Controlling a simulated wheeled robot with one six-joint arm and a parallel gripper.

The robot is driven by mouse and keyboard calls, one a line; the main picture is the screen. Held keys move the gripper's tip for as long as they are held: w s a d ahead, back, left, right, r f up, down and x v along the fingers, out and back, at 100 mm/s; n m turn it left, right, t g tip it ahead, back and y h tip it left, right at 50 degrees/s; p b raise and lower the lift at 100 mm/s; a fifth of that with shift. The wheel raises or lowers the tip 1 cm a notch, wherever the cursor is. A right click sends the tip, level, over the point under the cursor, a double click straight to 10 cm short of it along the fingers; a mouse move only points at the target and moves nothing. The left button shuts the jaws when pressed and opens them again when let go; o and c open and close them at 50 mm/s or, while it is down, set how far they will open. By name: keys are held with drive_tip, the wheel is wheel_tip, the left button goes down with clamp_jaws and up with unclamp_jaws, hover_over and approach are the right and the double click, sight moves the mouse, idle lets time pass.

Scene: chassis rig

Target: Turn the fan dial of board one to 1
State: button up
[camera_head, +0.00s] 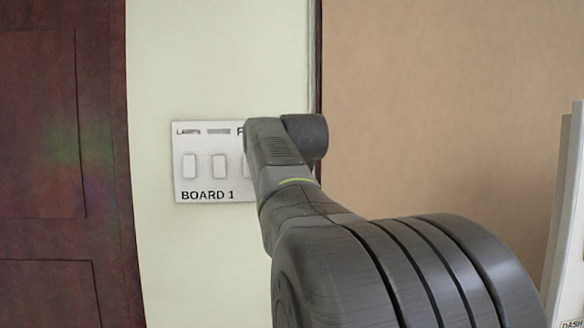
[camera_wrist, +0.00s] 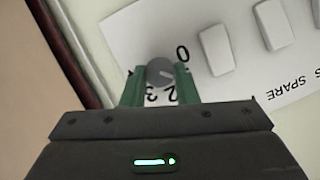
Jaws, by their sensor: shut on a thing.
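Board one (camera_head: 218,170) is a white panel on the pale wall, labelled BOARD 1, with white rocker switches. My arm hides its right part in the head view. In the wrist view the board (camera_wrist: 128,35) appears upside down, with the grey fan dial (camera_wrist: 160,71) near its edge. The numbers 0, 2 and 3 show around the dial; the 1 is not clearly seen. My gripper (camera_wrist: 160,85) is shut on the dial, with one green finger on each side. A pale pointer mark on the dial is too small to read surely.
White switches (camera_wrist: 273,24) sit beside the dial, close to my right finger in the wrist view. A dark door (camera_head: 45,150) stands left of the board. A dark trim strip (camera_wrist: 70,50) runs past the board's edge. Another white panel (camera_head: 572,220) is at the far right.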

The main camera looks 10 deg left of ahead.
idle(0.4)
drive_tip(key=o, duration=1)
drive_tip(key=b+v, duration=0.3)
drive_tip(key=v, duration=1)
drive_tip(key=shift+s+r, duration=0.15)
drive_tip(key=shift+s, duration=0.25)
drive_tip(key=shift+w, duration=0.1)
drive_tip(key=p+x, duration=0.3)
drive_tip(key=x, duration=1)
drive_tip(key=shift+w, duration=0.3)
